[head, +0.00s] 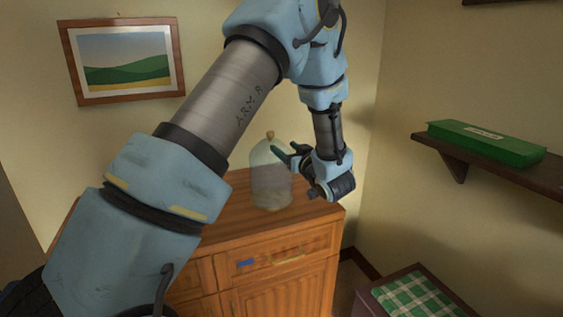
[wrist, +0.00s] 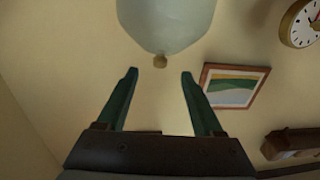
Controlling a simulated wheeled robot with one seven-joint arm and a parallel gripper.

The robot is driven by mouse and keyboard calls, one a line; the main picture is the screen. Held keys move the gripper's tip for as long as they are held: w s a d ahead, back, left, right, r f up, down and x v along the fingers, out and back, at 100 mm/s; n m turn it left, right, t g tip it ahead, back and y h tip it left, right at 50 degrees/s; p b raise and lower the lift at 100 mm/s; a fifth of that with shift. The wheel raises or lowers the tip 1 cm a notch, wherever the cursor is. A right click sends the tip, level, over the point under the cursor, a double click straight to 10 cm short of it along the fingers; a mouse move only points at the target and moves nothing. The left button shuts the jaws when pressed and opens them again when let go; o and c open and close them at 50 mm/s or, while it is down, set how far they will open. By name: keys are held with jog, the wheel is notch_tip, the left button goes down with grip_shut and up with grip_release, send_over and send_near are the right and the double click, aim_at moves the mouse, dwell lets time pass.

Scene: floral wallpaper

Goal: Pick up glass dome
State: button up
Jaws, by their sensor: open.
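The glass dome (head: 268,172) is pale, see-through and bell-shaped with a small brown knob on top. It stands upright on the wooden cabinet (head: 225,228). In the wrist view the dome (wrist: 168,20) shows at the top edge, its knob toward my gripper, and the rest is cut off. My gripper (head: 283,152) is at the dome's right side in the head view, near its upper part. In the wrist view my gripper (wrist: 160,75) has its two green fingers spread apart with nothing between them. The dome lies beyond the fingertips. I cannot tell whether a finger touches it.
A dark shelf (head: 490,170) with a green box (head: 487,142) is on the right wall. A low stand with a checkered green cloth (head: 413,305) is at lower right. A framed picture (head: 125,60) hangs on the left wall. A clock (wrist: 302,24) shows in the wrist view.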

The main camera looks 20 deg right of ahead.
aim_at(272, 139)
jog(key=p+x, duration=0.1)
jog(key=x, duration=0.3)
jog(key=shift+w+a+r+p, duration=0.1)
jog(key=shift+w+r+p, duration=0.05)
jog(key=shift+w+p, duration=0.2)
jog(key=p+x, duration=0.2)
jog(key=x, duration=0.4)
jog(key=shift+s+a, duration=0.1)
grip_shut()
jog(key=shift+f, duration=0.2)
dwell(0.7)
